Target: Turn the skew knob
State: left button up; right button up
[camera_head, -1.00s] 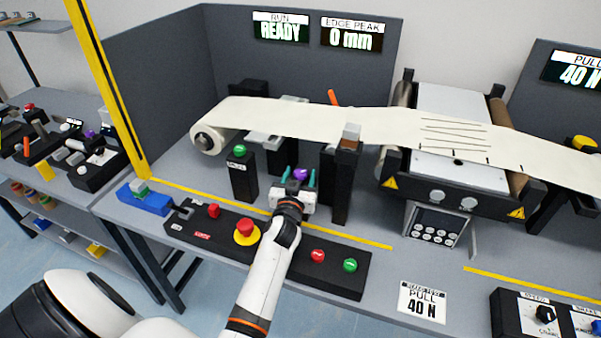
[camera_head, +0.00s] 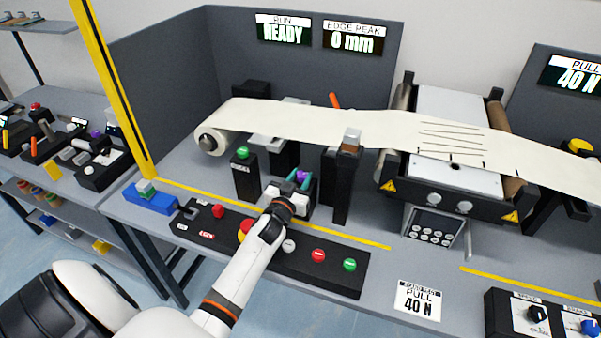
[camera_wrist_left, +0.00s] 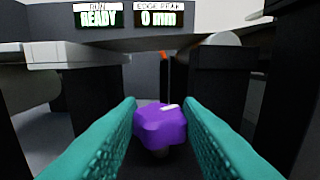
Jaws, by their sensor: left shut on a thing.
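The skew knob is the purple, lobed knob (camera_wrist_left: 160,126) in the middle of the left wrist view, with a white mark on its top. In the head view a little of the purple knob (camera_head: 302,174) shows under the paper web. My left gripper (camera_head: 297,180) is shut on it; its teal fingers (camera_wrist_left: 160,118) lie along both sides of the knob in the wrist view. The knob's base is partly hidden by the fingers and gripper body. My right gripper is not in view.
The cream paper web (camera_head: 285,113) runs above and behind the gripper. A dark post (camera_head: 343,190) stands close on the right, a green-button post (camera_head: 243,175) on the left. A button panel (camera_head: 335,275) lies in front. Displays read READY (camera_head: 283,33) and 0 mm (camera_head: 352,41).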

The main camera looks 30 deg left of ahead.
pick_arm(q)
jog(key=m+h, duration=0.1)
jog(key=m+h+p, duration=0.1)
jog(key=shift+a+r+h, duration=0.2)
jog(key=shift+a+h, duration=0.1)
jog(key=shift+h, duration=0.1)
jog(key=shift+a+f+m+h, duration=0.1)
jog(key=shift+m+h, duration=0.4)
jog(key=shift+h, duration=0.3)
jog(key=m+h, duration=0.1)
jog(key=h, duration=0.1)
jog(key=shift+a+f+m+h, duration=0.15)
jog(key=shift+m+h, duration=0.25)
jog(key=m+h+b, duration=0.1)
jog(key=h+b, duration=0.1)
jog(key=m+g+h+b, duration=0.1)
jog(key=m+h, duration=0.1)
jog(key=shift+w+a+f+g+h+b, duration=0.15)
jog(key=shift+g+h+b, duration=0.15)
jog(key=shift+h+b, duration=0.1)
jog(key=shift+m+g+h+b, duration=0.5)
jog(key=shift+m+h+b, duration=0.2)
jog(key=shift+h+b, duration=0.25)
jog(key=shift+r+m+g+h+b, duration=0.2)
jog(key=shift+m+g+h+b, duration=0.1)
jog(key=shift+h+b, duration=0.05)
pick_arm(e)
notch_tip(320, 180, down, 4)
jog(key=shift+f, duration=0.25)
